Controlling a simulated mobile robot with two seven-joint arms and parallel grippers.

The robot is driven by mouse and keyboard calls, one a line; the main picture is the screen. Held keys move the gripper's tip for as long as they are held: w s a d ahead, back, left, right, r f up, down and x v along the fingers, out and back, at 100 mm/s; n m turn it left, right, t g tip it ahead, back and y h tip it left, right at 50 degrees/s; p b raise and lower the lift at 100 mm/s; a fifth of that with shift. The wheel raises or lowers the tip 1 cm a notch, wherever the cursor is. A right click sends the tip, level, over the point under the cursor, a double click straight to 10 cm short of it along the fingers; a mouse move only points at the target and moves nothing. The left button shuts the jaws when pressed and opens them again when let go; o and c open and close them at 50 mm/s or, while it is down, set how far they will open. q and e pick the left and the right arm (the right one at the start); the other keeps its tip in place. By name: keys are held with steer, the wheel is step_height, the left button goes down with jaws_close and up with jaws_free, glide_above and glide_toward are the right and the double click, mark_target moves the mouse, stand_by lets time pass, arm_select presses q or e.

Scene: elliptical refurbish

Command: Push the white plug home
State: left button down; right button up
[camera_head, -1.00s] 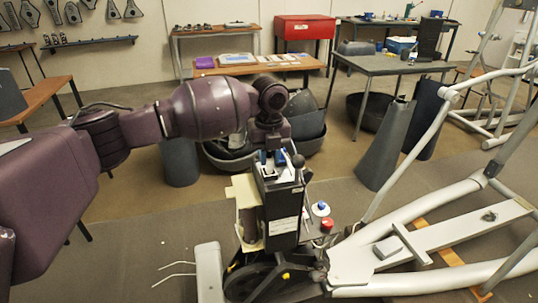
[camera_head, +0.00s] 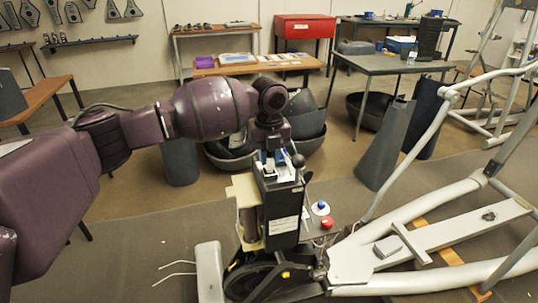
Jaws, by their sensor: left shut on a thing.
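My left gripper (camera_head: 273,158) points down at the top of a black upright box (camera_head: 283,215) on the elliptical machine. Its fingers are shut on a small white thing (camera_head: 281,170) at the box's top, which looks like the white plug. Blue shows between the fingers. The fingers hide most of the plug, and I cannot tell how deep it sits. My right gripper is not in view.
Beside the box are a black ball-topped lever (camera_head: 298,160), a blue knob (camera_head: 321,206) and a red button (camera_head: 327,222). The elliptical's grey frame (camera_head: 410,215) fills the right. Grey bins (camera_head: 308,122) stand behind my gripper.

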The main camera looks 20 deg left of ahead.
arm_select(q)
steer(key=shift+f, duration=0.7)
stand_by(1.2)
steer(key=c, duration=0.9)
jaws_free()
steer(key=shift+r, duration=0.1)
step_height(320, 180, up, 9)
steer(key=shift+r+p, duration=0.1)
steer(key=shift+p, duration=0.45)
steer(key=shift+r, duration=0.7)
